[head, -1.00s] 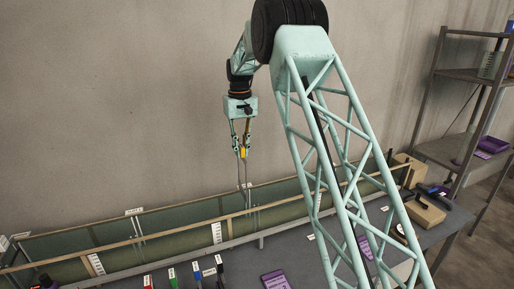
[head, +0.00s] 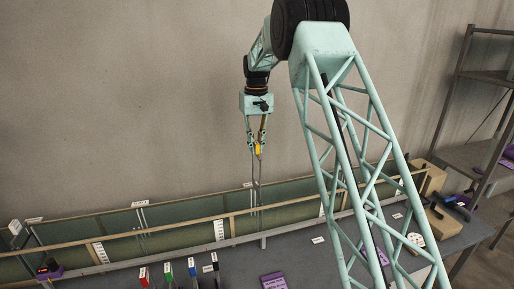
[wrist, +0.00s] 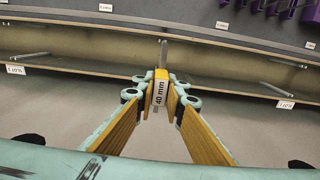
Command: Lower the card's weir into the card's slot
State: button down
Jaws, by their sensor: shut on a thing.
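My gripper (head: 257,150) hangs over the long glass-sided flume (head: 185,232) in the head view. Its fingers (wrist: 160,84) are shut on a weir with a yellow grip (wrist: 160,74) and a white label reading "40 mm". In the head view the weir's grip (head: 258,149) shows between the fingertips. Thin vertical bars run below it towards the flume; I cannot tell which are the weir and which are slot guides, or whether the weir touches a slot. A purple plate (head: 273,281), possibly the card, lies on the bench; its text is unreadable.
Several upright pieces with red (head: 143,273), green (head: 168,270), blue (head: 192,266) and black (head: 214,260) tops stand before the flume. Another pair of guide bars (head: 142,214) is to the left. A shelf rack (head: 450,110) stands at right.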

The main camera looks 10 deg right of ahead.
jog(key=shift+f, duration=0.1)
dwell(0.6)
jog(key=shift+f+b, duration=0.4)
jog(key=shift+f, duration=0.5)
dwell(1.2)
jog(key=b, duration=0.1)
send_over(256, 185)
jog(key=shift+d+f, duration=0.1)
jog(key=shift+f, duration=2.15)
jog(key=shift+f+b, duration=0.95)
jog(key=shift+f, duration=1.35)
jog(key=shift+f+b, duration=0.85)
jog(key=shift+f, duration=1.25)
